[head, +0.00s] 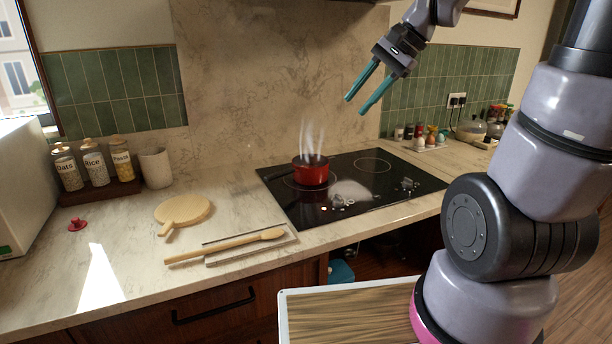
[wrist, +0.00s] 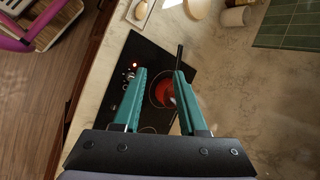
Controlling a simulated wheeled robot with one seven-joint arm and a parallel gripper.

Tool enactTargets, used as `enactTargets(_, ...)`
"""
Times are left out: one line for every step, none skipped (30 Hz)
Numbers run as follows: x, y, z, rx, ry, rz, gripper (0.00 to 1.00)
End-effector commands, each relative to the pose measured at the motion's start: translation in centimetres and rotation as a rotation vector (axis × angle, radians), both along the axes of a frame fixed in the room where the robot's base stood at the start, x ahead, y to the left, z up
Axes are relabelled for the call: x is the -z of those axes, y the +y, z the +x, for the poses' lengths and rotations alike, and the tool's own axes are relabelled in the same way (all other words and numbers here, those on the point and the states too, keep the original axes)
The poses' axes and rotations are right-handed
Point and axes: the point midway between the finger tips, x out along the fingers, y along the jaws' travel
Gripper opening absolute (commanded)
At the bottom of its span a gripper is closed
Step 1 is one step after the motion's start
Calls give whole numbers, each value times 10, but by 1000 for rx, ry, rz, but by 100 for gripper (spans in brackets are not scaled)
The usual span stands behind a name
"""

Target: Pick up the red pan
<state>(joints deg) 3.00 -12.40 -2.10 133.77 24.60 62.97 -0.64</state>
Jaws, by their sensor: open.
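The red pan (head: 311,172) stands upright on the black cooktop (head: 385,193), with steam rising from it. Its dark handle points left in the head view. In the wrist view the red pan (wrist: 165,92) shows between and beyond the fingers, partly hidden by the right finger, with its dark handle pointing up the picture. My gripper (head: 358,104) is open and empty, well above the cooktop and to the right of the pan in the head view. Its two teal fingers also show in the wrist view (wrist: 158,75), apart from the pan.
A wooden spoon (head: 225,246) lies on a tray at the counter's front, near a round wooden board (head: 183,211). Labelled jars (head: 95,166) and a beige canister (head: 156,168) stand at left. Spice bottles and eggs (head: 430,138) sit behind the cooktop at right. Space above the pan looks clear.

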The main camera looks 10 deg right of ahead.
Motion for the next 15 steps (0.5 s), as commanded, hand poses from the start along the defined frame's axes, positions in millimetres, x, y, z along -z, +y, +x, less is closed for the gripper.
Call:
enactTargets(12, 3, 16, 38, 65, 60, 42)
enactTargets(17, 6, 24, 61, 97, 96, 42)
enactTargets(25, 8, 36, 92, 140, 143, 42)
enactTargets(31, 10, 45, 117, 171, 178, 42)
enactTargets(37, 12, 54, 143, 202, 213, 42)
enactTargets(46, 14, 66, 177, 243, 260, 42)
enactTargets(53, 15, 75, 204, 272, 295, 42)
enactTargets(60, 16, 84, 230, 301, 329, 42)
enactTargets(70, 16, 97, 268, 340, 374, 42)
enactTargets(78, 16, 106, 297, 367, 408, 42)
enactTargets(87, 16, 115, 326, 394, 441, 42)
enactTargets(99, 15, 127, 366, 430, 484, 42)
enactTargets(109, 14, 136, 396, 454, 517, 42)
enactTargets(119, 13, 145, 428, 480, 549, 42)
enactTargets(132, 11, 157, 469, 510, 590, 42)
